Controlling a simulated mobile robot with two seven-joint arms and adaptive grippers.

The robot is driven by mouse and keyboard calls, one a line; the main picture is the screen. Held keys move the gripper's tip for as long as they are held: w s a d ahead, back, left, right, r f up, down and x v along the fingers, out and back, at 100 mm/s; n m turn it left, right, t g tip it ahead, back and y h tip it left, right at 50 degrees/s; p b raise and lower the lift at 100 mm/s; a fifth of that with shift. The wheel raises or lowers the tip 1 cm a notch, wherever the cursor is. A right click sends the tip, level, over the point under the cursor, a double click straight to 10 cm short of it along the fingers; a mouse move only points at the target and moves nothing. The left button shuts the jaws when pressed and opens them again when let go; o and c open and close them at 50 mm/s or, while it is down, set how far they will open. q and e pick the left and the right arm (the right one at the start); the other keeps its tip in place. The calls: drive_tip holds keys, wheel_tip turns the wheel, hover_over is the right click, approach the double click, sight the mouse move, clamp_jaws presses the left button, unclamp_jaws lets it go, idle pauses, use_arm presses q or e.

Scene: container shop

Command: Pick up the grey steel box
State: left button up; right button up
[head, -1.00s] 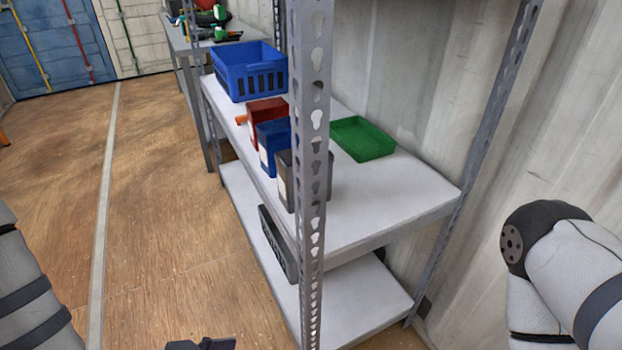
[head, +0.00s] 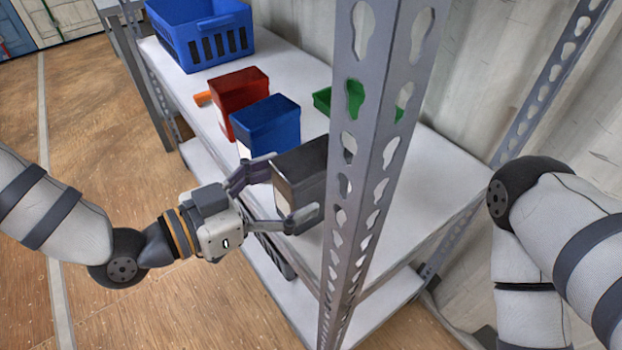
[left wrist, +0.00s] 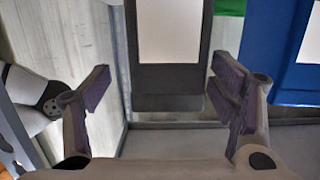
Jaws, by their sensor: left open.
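The grey steel box (head: 301,172) is dark grey and stands on the upper shelf, just behind the front shelf post in the head view. My left gripper (head: 283,192) is open, with one finger on each side of the box's near end. In the left wrist view the box (left wrist: 168,75) shows a white label and stands between and beyond the open fingers of my left gripper (left wrist: 160,92). I cannot tell whether a finger touches it. The right arm shows at the right edge of the head view, but its gripper is out of view.
A blue box (head: 266,125) and a red box (head: 239,98) stand in a row beyond the grey one. A blue crate (head: 205,42) is farther back. A green tray (head: 322,100) lies behind the perforated post (head: 372,150), which stands close to my left gripper. The shelf's right part is bare.

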sight(312, 173)
use_arm(q)
drive_tip(key=x, duration=0.5)
drive_tip(key=shift+w+r, duration=0.1)
drive_tip(key=shift+w, duration=0.25)
